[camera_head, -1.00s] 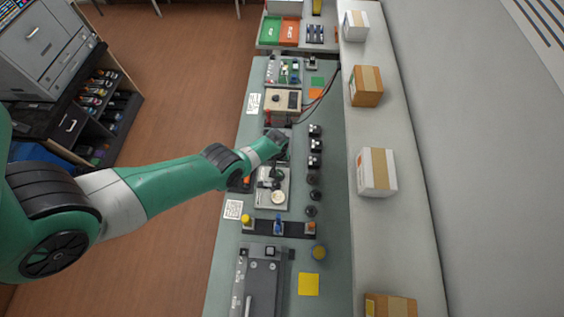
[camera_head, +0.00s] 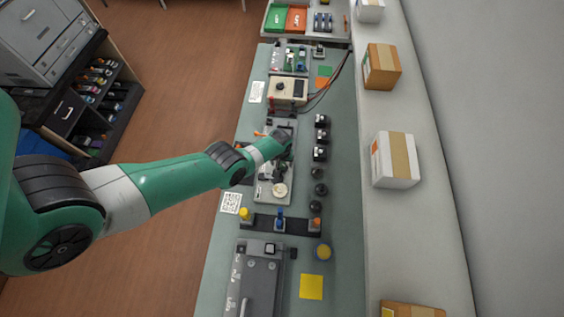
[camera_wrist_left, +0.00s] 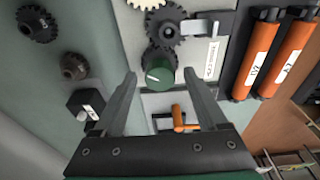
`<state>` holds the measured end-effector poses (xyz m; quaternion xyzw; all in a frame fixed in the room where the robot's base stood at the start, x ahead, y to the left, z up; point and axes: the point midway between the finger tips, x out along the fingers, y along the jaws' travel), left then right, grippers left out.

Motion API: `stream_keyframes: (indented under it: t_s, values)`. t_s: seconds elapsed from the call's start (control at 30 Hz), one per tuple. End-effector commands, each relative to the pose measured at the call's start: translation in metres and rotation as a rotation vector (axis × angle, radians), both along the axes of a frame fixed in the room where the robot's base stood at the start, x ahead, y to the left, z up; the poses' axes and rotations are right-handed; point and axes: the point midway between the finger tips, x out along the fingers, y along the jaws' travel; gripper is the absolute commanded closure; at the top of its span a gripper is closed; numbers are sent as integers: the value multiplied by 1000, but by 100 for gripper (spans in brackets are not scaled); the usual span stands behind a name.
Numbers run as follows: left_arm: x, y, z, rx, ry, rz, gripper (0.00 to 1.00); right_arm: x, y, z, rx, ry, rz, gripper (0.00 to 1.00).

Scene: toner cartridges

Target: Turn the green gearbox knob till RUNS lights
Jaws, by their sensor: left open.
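The green knob (camera_wrist_left: 160,72) with a pale line on its top shows in the left wrist view, on a grey gearbox plate just below a dark gear (camera_wrist_left: 165,27). My left gripper (camera_wrist_left: 160,76) is open, with one finger on each side of the knob in that view and gaps visible. I cannot tell whether the fingertips reach down to the knob's depth. In the head view my left gripper (camera_head: 283,150) is over the gearbox (camera_head: 270,190) on the bench, and the wrist hides the knob. I cannot make out a RUNS light. My right gripper is not in view.
An orange lever handle (camera_wrist_left: 180,118) lies below the knob, close to the right finger. Black loose gears (camera_wrist_left: 37,24) and small black blocks (camera_wrist_left: 86,104) lie left. Boxes (camera_head: 396,160) sit on the pale strip beside the bench.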

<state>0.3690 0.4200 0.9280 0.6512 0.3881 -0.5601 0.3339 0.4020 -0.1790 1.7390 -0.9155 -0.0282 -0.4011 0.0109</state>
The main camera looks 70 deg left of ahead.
Motion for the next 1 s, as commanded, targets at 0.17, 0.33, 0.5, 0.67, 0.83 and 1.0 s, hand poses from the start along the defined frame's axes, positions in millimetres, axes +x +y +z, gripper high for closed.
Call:
stream_keyframes:
  t_s: [0.17,0.33,0.5,0.67,0.83,1.0]
  values:
    - [0,0,1,0,0,0,45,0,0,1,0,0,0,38]
    - [0,0,1,0,0,0,75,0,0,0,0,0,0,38]
    - [0,0,1,0,0,-13,91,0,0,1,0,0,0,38]
    - [-1,1,1,0,-1,-215,91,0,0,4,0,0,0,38]
    - [-1,1,0,-1,-1,-499,91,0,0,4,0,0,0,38]
    - [-1,1,0,0,-1,-603,91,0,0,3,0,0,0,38]
